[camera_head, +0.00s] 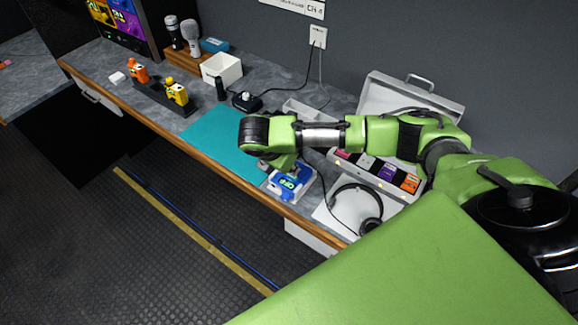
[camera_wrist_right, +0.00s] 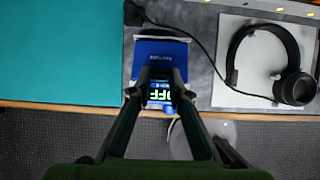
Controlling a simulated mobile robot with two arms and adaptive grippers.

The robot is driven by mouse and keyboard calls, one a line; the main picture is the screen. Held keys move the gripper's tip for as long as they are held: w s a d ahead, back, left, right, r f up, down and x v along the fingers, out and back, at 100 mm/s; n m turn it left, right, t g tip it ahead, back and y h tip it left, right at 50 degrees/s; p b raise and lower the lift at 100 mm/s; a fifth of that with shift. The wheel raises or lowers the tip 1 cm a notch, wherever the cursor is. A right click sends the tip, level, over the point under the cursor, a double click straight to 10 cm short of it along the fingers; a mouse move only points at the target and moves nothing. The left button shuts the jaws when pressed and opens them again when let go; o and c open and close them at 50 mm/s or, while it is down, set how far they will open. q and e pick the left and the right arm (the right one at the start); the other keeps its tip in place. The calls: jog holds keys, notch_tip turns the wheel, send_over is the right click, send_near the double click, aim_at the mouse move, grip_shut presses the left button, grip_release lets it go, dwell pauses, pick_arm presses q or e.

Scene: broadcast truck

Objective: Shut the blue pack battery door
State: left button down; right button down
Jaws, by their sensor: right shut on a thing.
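The blue pack (camera_head: 290,186) lies on a light pad near the counter's front edge, beside the teal mat. In the right wrist view, its blue battery door (camera_wrist_right: 161,47) shows as a flat lettered panel beyond my fingertips. A lit display (camera_wrist_right: 159,93) shows between my fingers. My right gripper (camera_wrist_right: 160,74) is over the pack, its fingers close together and shut on the door's near edge; the fingers hide that edge. In the head view my right gripper (camera_head: 278,167) reaches down onto the pack. The door's exact angle is hard to tell. My left gripper is not in view.
Headphones (camera_head: 357,209) lie on a white sheet right of the pack. A rack of coloured packs (camera_head: 376,172) stands behind them. The teal mat (camera_head: 218,139) is clear. Orange and yellow packs (camera_head: 176,92) stand farther left. A cable (camera_wrist_right: 186,38) runs close to the blue pack.

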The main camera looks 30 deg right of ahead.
jog(key=shift+s+a+f, duration=0.25)
jog(key=shift+s+f, duration=0.2)
jog(key=shift+f, duration=0.15)
jog(key=c, duration=2)
grip_release()
jog(key=shift+o, duration=0.6)
jog(key=shift+w+f, duration=0.1)
jog(key=shift+w, duration=0.05)
notch_tip(320, 180, up, 2)
jog(key=shift+w+r+p, duration=0.1)
jog(key=shift+w+p, duration=0.05)
jog(key=shift+p, duration=1.05)
notch_tip(320, 180, up, 14)
jog(key=a+p, duration=0.3)
jog(key=shift+s+p, duration=0.3)
jog(key=shift+s, duration=0.15)
